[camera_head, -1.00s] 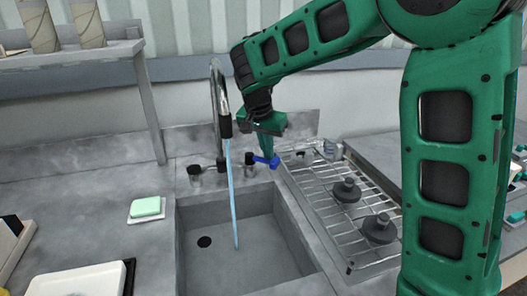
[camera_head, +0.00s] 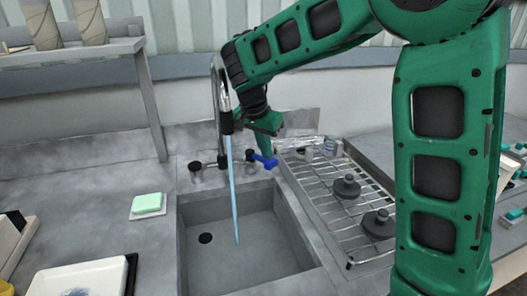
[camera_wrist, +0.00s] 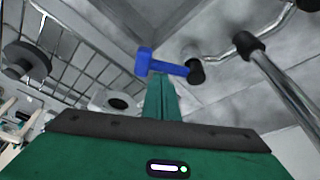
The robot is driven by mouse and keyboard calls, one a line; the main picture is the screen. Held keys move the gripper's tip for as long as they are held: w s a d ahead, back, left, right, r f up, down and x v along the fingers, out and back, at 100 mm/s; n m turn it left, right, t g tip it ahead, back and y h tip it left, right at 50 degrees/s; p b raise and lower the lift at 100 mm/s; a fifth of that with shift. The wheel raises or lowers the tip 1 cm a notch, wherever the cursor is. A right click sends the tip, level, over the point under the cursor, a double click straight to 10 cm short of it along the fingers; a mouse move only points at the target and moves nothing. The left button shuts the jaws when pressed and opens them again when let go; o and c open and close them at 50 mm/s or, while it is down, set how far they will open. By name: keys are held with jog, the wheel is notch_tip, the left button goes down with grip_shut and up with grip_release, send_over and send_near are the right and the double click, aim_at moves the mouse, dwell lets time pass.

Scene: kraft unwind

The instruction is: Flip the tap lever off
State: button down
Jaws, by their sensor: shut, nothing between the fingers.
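The tap (camera_head: 221,95) is a chrome gooseneck at the back of the sink, and a blue stream of water (camera_head: 233,190) runs from its spout into the basin. The blue tap lever (camera_head: 265,161) sticks out to the right of the tap base; in the wrist view the lever (camera_wrist: 165,66) reaches from a dark knob to a wider end. My gripper (camera_head: 268,150) points down at the lever's outer end. In the wrist view my gripper's fingertips (camera_wrist: 160,82) are together, just by the lever's wider end; I cannot tell whether they touch it.
The sink basin (camera_head: 200,262) lies in front of the tap. A metal rack (camera_head: 325,190) with dark round weights stands right of it. A green soap on a dish (camera_head: 148,204) is on the left counter, and a white tray (camera_head: 50,278) sits front left. A shelf post (camera_head: 151,105) rises at left.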

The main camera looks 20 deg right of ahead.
jog(key=w+d, duration=0.2)
jog(key=d, duration=0.2)
jog(key=v, duration=1)
jog(key=shift+w+a, duration=0.3)
jog(key=shift+a, duration=0.1)
jog(key=shift+w+f, duration=0.1)
